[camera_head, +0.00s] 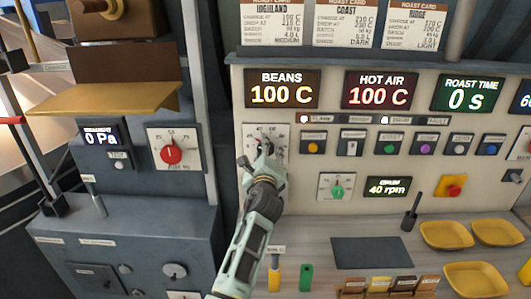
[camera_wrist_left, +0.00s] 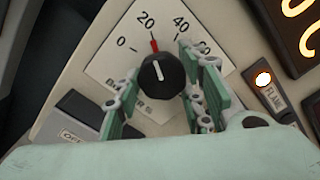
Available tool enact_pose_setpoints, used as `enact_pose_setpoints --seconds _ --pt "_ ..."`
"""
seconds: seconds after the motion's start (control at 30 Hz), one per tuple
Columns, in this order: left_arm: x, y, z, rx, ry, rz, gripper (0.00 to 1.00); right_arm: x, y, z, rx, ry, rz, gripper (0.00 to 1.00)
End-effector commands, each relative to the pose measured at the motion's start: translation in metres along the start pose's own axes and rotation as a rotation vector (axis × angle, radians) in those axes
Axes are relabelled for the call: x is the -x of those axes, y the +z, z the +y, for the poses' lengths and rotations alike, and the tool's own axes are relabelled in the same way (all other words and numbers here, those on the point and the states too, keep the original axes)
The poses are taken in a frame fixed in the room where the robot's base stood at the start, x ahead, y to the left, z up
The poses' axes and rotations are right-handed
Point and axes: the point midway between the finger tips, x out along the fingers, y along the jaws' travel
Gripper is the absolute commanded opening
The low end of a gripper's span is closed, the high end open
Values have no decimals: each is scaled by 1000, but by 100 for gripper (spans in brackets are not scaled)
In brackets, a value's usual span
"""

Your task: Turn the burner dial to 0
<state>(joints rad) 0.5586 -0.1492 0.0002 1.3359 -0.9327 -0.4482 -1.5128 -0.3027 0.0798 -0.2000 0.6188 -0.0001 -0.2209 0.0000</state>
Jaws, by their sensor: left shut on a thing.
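The burner dial (camera_wrist_left: 163,74) is a black knob with a white line and a red pointer, on a white scale plate (camera_wrist_left: 112,62). My right gripper is not in view.
BEANS (camera_head: 283,89) and HOT AIR (camera_head: 380,90) displays both read 100 C. A lit orange flame lamp (camera_wrist_left: 263,78) is right of the dial. A green-knob dial (camera_head: 337,188) sits below right, and a red-knob dial (camera_head: 171,154) is on the left cabinet. Yellow trays (camera_head: 446,235) lie on the counter.

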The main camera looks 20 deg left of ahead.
Motion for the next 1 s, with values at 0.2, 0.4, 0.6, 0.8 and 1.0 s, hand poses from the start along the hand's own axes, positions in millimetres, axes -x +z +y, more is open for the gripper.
enact_pose_setpoints --seconds 0.2,0.4,0.6,0.8,1.0 --pt "0 -3 4 76 5 3 11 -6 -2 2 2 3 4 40" --pt "0 -5 5 218 7 3 11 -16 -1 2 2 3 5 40" --pt "0 -6 5 383 8 3 11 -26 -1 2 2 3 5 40" --pt "0 -7 5 527 10 3 11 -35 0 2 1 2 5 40" --pt "0 -7 4 632 11 3 11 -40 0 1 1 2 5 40"
